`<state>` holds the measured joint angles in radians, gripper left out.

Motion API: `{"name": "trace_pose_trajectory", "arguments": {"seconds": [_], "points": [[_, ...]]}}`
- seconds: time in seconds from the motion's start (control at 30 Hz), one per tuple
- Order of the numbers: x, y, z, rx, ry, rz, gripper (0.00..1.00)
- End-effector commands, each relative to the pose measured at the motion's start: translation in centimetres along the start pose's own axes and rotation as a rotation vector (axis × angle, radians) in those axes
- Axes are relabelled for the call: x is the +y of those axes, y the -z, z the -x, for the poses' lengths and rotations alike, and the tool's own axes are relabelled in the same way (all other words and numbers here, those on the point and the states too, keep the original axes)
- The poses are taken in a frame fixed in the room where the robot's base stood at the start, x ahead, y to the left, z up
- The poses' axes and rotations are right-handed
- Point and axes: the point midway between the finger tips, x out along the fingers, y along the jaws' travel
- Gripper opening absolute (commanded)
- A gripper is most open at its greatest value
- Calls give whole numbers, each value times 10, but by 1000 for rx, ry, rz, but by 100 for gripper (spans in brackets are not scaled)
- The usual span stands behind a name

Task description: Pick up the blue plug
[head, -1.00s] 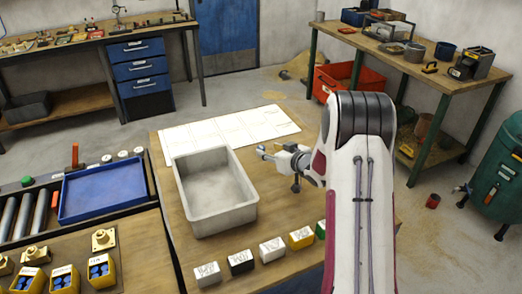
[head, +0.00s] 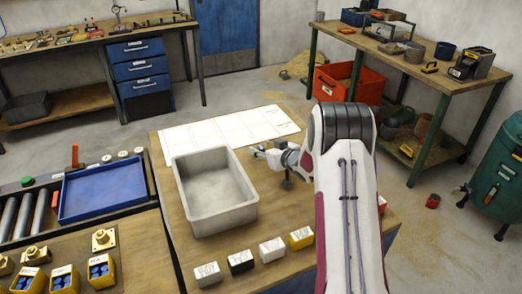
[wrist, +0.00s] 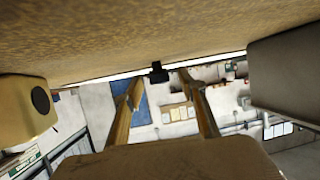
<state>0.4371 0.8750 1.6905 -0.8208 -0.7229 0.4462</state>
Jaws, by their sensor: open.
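Several blue plugs (head: 98,271) sit in a labelled yellow bin at the lower left of the head view. More blue plugs (head: 61,282) lie in the yellow bin to its left, near the bottom edge. My gripper (head: 256,151) is open at the right of the grey bin, above the wooden table, well apart from the plugs. I see nothing between its jaws, though they are small in the head view. I cannot make out a blue plug in the wrist view.
The empty grey bin (head: 240,216) stands between my gripper and the plugs. A blue tray (head: 103,190) lies at the left. Small labelled boxes, including a white one (head: 271,249) and a yellow one (head: 301,238), line the table's front. White sheets (head: 228,128) lie behind the bin.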

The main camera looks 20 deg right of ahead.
Motion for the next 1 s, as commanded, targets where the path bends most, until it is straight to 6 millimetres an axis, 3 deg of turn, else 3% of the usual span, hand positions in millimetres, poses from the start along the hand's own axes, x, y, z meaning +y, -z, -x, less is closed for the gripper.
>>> {"name": "trace_pose_trajectory", "arguments": {"seconds": [0.37, 0.5, 1.0], "points": [[0, 0, 0, 0, 0, 0, 41], [0, 0, 0, 0, 0, 0, 7], [0, 4, 2, 1, -1, 1, 6]]}}
